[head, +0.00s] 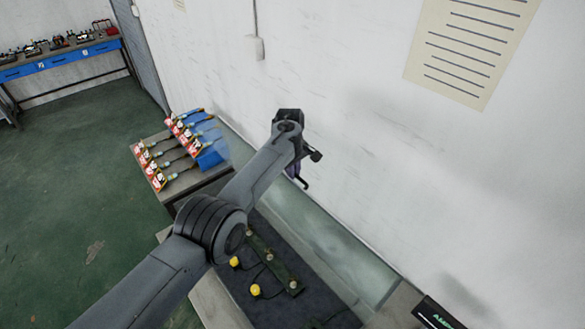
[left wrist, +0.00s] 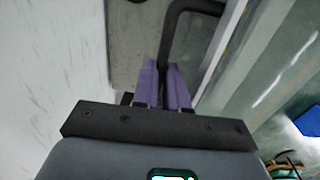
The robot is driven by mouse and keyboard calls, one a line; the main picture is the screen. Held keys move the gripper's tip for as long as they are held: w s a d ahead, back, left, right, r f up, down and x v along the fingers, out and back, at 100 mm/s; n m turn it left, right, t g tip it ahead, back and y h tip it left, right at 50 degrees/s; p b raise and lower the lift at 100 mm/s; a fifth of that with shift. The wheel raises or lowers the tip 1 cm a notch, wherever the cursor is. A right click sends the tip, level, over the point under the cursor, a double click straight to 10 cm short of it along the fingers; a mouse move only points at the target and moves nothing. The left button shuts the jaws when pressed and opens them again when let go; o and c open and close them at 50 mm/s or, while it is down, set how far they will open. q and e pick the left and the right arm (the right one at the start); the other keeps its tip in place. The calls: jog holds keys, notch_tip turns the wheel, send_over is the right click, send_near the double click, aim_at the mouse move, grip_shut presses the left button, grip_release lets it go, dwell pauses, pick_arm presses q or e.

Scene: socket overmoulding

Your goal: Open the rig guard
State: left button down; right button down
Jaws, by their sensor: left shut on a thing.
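The rig guard (head: 330,240) shows in the head view as a pale, see-through panel along the wall side of the dark rig bed. In the left wrist view the guard (left wrist: 265,75) is a clear panel with a light frame edge at the right. A bent black handle bar (left wrist: 168,40) runs down to my gripper. My left gripper (head: 300,182) has purple fingers and is up near the wall; in the left wrist view the left gripper (left wrist: 163,80) is shut on the handle. The exact contact is partly hidden by the fingers. My right gripper is not in view.
The dark rig bed (head: 238,287) holds a green bar and yellow knobs (head: 255,290). A side table carries several red-and-white cards with cabled parts (head: 160,165) and a blue tray (head: 210,157). A black display (head: 438,313) is at lower right. The wall is close behind my gripper.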

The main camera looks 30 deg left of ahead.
pick_arm(q)
jog(key=shift+s+d+f, duration=0.15)
jog(key=shift+d+f, duration=0.05)
jog(key=shift+f, duration=0.2)
jog(key=c, duration=1.2)
grip_release()
jog(key=shift+s+d+f, duration=0.1)
jog(key=shift+o, duration=0.2)
jog(key=shift+r, duration=0.5)
notch_tip(320, 180, up, 10)
jog(key=b, duration=0.1)
jog(key=shift+s+a, duration=0.2)
jog(key=shift+r, duration=0.1)
